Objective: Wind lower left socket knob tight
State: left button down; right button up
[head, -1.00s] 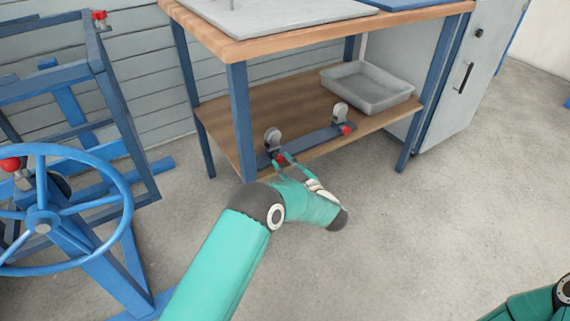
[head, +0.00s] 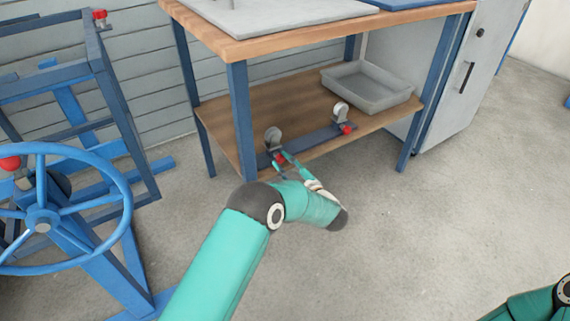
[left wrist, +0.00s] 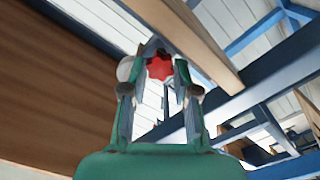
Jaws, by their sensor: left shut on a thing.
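The lower left socket knob is red and lobed, and it shows between my fingers in the left wrist view (left wrist: 159,66). In the head view the knob (head: 280,159) sits at the left end of a dark blue bar (head: 312,140) along the lower shelf's front edge. A grey round socket part (head: 273,136) stands just behind it. My left gripper (head: 281,160) is shut on the knob, with a finger on each side of it. The fingers partly hide the knob in the head view. My right gripper is out of view.
A second red knob (head: 346,129) with a grey round part (head: 340,111) is at the bar's right end. A grey tray (head: 372,105) lies on the wooden shelf (head: 230,121). A blue table leg (head: 242,120) stands close left of my gripper. A blue handwheel (head: 127,215) is at left.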

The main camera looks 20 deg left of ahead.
pick_arm(q)
jog(key=c, duration=0.9)
grip_release()
jog(key=shift+s+f, duration=0.1)
jog(key=shift+s, duration=0.05)
jog(key=shift+o, duration=0.2)
